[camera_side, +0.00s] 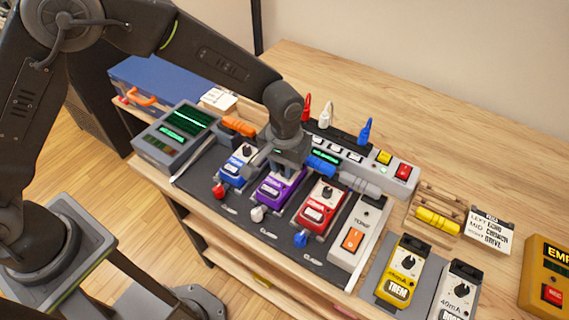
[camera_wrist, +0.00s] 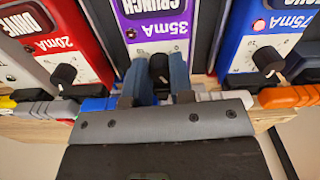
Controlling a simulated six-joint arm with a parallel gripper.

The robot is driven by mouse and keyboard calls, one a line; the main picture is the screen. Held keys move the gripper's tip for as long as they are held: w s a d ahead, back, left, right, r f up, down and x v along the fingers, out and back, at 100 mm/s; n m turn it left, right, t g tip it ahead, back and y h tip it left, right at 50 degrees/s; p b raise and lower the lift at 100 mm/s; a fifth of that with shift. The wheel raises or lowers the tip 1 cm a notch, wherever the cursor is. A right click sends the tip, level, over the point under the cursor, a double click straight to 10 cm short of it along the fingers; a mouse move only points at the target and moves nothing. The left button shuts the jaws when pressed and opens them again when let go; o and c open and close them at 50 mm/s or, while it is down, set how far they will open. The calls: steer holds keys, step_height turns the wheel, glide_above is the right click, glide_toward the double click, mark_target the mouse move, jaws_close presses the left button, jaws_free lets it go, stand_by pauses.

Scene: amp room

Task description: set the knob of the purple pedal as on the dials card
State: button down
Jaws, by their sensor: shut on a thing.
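The purple pedal (camera_side: 278,188) sits on the dark board between a blue and a red pedal. In the wrist view the purple pedal (camera_wrist: 158,22) reads CRUNCH and 35mA. Its black knob (camera_wrist: 158,66) is between the two fingers of my gripper (camera_wrist: 157,76), which is shut on it. In the side view my gripper (camera_side: 286,168) comes down over the back end of the purple pedal and hides the knob. The knob's pointer cannot be made out.
The blue pedal (camera_side: 237,168) and red pedal (camera_side: 322,206) stand close on either side, each with a knob. Coloured plugs and a power strip (camera_side: 350,155) lie behind. A lettered card (camera_side: 487,232) and a yellow pedal (camera_side: 404,272) are to the right. The back right table is clear.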

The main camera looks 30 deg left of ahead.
steer(key=shift+n, duration=1.6)
steer(key=c, duration=1)
jaws_free()
